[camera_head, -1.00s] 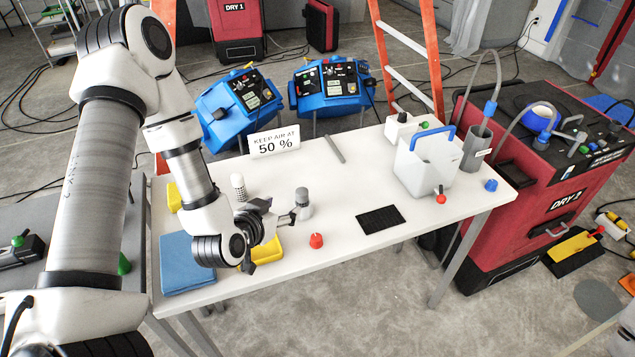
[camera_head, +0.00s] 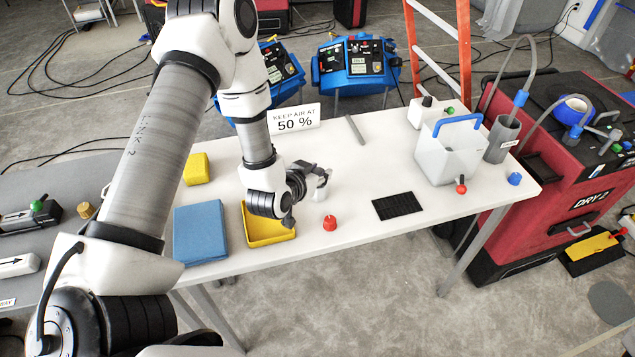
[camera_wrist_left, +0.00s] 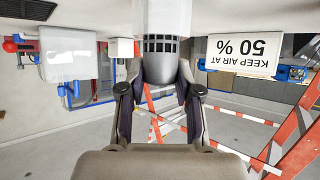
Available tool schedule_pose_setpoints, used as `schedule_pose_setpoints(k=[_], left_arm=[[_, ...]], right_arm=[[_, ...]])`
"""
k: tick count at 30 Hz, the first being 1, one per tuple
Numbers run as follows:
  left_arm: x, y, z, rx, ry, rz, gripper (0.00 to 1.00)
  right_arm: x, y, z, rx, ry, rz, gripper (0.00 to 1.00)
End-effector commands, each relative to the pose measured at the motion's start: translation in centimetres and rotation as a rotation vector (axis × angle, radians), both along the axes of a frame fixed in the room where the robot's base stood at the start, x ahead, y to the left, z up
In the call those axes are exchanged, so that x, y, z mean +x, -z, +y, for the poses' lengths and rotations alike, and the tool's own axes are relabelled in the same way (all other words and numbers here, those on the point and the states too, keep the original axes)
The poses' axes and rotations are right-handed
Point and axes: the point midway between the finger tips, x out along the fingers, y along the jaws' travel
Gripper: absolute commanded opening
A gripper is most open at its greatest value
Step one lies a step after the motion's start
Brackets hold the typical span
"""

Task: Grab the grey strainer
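The grey strainer (camera_head: 319,194) stands upright on the white table in the head view, mostly hidden by my left gripper (camera_head: 321,179). In the left wrist view, which is upside down, the strainer (camera_wrist_left: 160,45) shows a pale cylinder, a band of dark slots and a grey rounded end. My left gripper (camera_wrist_left: 161,80) has its two fingers spread, one on each side of that end. The fingertips are very close to its sides, and I cannot make out firm contact. My right gripper is in neither current view.
A red knob piece (camera_head: 330,223) and a yellow tray (camera_head: 268,236) lie near my left gripper. A black mat (camera_head: 398,206), a grey tank with a blue handle (camera_head: 447,153) and a sign (camera_head: 293,118) are on the table.

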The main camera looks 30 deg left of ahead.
Motion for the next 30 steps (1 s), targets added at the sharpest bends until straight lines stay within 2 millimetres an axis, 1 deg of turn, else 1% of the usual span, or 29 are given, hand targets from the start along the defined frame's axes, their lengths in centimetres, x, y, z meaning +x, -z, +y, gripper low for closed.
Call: schedule_pose_setpoints(k=[1, 2, 10, 14, 17, 27, 30], left_arm=[[0.0, 0.0, 0.0, 0.0, 0.0, 0.0, 0.02], [0.0, 0.0, 0.0, 0.0, 0.0, 0.001, 0.0], [0.0, 0.1, 0.0, 0.0, 0.0, 0.002, 0.0], [0.0, -0.5, 0.0, 0.001, -0.001, -0.001, 0.0], [0.1, -1.6, 0.0, 0.0, 0.0, -0.003, 0.0], [0.0, -7.7, 0.0, -0.001, -0.001, -0.006, 0.0], [0.0, -9.2, 0.0, 0.0, -0.002, -0.005, 0.0]], right_arm=[[0.0, 0.0, 0.0, 0.0, 0.0, 0.0, 0.4], [0.0, 0.0, 0.0, 0.0, 0.0, 0.0, 0.4], [0.0, 0.0, 0.0, 0.0, 0.0, 0.0, 0.4], [0.0, 0.1, 0.0, 0.0, 0.0, 0.0, 0.4], [0.0, 0.1, 0.0, 0.0, 0.0, 0.0, 0.4], [0.0, 0.3, 0.0, 0.0, 0.0, 0.0, 0.4], [0.0, 0.3, 0.0, 0.0, 0.0, 0.0, 0.4]])
